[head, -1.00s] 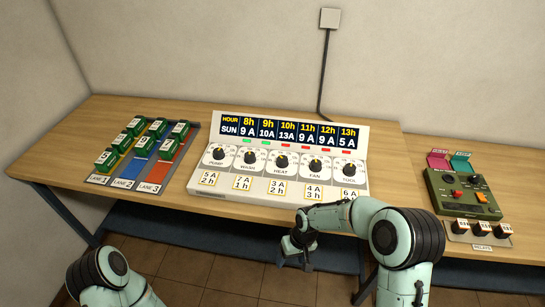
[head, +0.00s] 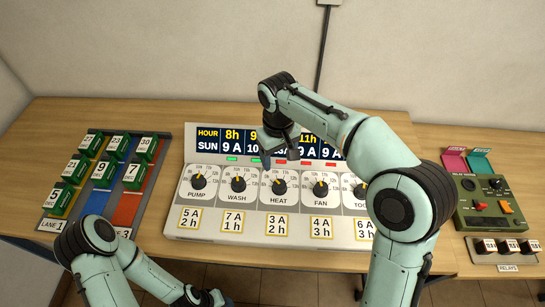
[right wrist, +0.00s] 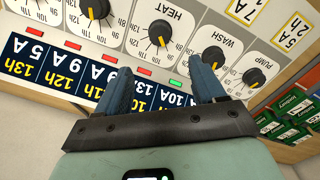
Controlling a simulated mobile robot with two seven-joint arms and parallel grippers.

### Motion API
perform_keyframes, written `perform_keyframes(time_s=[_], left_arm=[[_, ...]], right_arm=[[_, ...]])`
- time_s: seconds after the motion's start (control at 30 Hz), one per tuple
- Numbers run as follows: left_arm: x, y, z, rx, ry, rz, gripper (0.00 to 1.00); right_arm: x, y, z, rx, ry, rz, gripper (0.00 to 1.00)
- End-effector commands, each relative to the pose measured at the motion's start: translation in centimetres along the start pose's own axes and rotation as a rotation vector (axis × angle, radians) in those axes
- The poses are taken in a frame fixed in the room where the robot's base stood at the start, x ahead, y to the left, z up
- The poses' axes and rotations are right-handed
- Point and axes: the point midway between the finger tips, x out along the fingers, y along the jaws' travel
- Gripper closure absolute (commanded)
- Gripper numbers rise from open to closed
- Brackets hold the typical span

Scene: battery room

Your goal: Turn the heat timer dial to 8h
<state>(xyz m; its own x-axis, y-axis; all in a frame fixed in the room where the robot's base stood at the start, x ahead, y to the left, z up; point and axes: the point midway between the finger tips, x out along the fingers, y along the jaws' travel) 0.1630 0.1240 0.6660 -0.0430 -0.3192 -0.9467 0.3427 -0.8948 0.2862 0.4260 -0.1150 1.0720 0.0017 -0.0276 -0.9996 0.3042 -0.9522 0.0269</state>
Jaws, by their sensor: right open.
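The heat dial (head: 279,187) is a black knob with a yellow mark on a white plate, the middle one of the row on the sloped panel. Its mark points roughly upward; the exact hour is too small to read. In the right wrist view the heat dial (right wrist: 160,33) appears upside down, beyond the fingertips. My right gripper (head: 279,159) is open and empty, above the panel just behind the heat dial and in front of the hour display. Its two blue-grey fingers (right wrist: 163,78) are apart. My left gripper (head: 207,298) is low at the bottom edge, its jaws unclear.
The wash dial (head: 237,184) and fan dial (head: 321,188) flank the heat dial closely. The hour display (head: 222,141) is partly hidden by my right arm. Lanes with green blocks (head: 75,168) lie left; a green relay box (head: 489,205) stands right.

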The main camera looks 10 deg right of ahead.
Motion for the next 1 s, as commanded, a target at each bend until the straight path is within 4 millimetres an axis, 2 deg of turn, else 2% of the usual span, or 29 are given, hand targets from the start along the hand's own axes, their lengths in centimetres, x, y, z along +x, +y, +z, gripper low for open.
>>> perform_keyframes(time_s=[0.17, 0.27, 0.7, 0.83, 1.0], left_arm=[[0.3, -0.2, 0.4, -0.002, -0.006, -0.002, 0.57], [0.6, -0.5, 0.6, -0.004, -0.009, -0.003, 0.57], [2.0, -1.3, 1.6, -0.008, -0.021, -0.007, 0.57], [2.1, -1.4, 1.6, -0.008, -0.022, -0.007, 0.57], [2.2, -1.4, 1.7, -0.008, -0.022, -0.008, 0.57]], right_arm=[[0.8, -0.1, 0.1, 0.0, -0.003, -0.001, 0.31], [2.2, -0.1, 0.2, -0.001, -0.006, -0.001, 0.31], [11.0, -0.1, 0.2, 0.0, -0.007, -0.002, 0.31], [12.5, -0.1, 0.2, 0.0, -0.004, -0.001, 0.31], [13.5, -0.1, 0.1, -0.001, -0.002, -0.001, 0.31]])
